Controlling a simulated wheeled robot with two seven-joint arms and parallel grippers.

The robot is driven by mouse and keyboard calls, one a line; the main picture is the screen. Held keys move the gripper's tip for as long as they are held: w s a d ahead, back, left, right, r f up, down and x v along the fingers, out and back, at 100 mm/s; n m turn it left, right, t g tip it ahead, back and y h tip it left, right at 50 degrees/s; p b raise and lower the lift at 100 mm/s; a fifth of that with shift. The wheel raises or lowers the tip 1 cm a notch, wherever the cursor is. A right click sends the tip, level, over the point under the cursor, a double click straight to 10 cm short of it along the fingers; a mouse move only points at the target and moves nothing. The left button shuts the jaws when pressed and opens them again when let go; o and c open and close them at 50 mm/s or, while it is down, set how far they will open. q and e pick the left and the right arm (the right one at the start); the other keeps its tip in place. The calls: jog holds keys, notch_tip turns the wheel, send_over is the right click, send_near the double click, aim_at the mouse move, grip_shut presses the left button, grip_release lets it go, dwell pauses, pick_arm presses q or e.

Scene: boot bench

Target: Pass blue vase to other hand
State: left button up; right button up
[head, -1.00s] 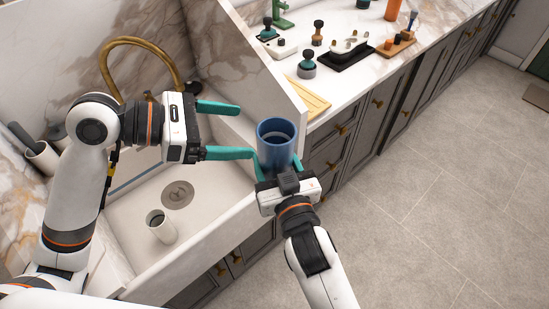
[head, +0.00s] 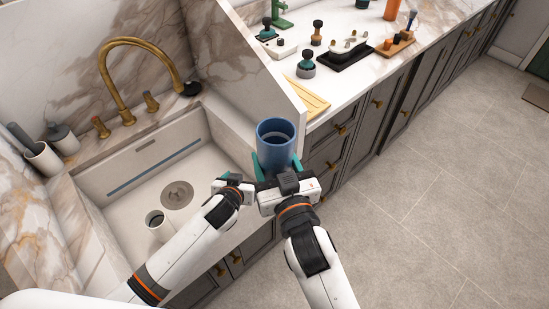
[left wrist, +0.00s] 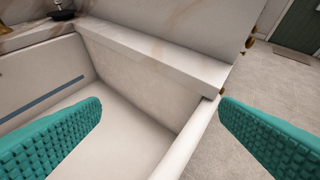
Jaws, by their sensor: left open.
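The blue vase (head: 276,143) is upright, its open top facing up, in front of the sink's right end in the head view. My right gripper (head: 278,165) is shut on its lower part, with a teal finger at each side. My left gripper (head: 236,178) is just left of the right gripper and below the vase in the picture. Its fingers are mostly hidden there. In the left wrist view its teal fingers (left wrist: 160,125) are wide apart with nothing held between them. The vase is not in that view.
A partition (head: 245,65) stands behind the vase. Stamps and trays (head: 345,50) occupy the counter beyond. The floor at right is clear.

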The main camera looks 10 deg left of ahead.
pick_arm(q)
jog(key=s+d+f+m+h, duration=0.1)
jog(key=s+d+f+m, duration=0.6)
jog(key=f+m, duration=0.6)
jog(key=s+a+f+g, duration=0.2)
jog(key=s+a+f, duration=0.2)
jog(key=s+f, duration=0.15)
jog(key=s+a+f+n+g, duration=0.3)
jog(key=s+f, duration=0.3)
jog(key=s, duration=0.5)
jog(key=s+a+f+n+g+y, duration=0.1)
jog(key=s+a+f+n, duration=0.3)
jog(key=s, duration=0.7)
jog(key=s+a+f+n+g, duration=0.4)
jog(key=s+f, duration=0.5)
jog(key=s, duration=0.2)
jog(key=shift+g+y, duration=0.3)
jog(key=shift+y, duration=0.1)
jog(key=shift+a, duration=0.1)
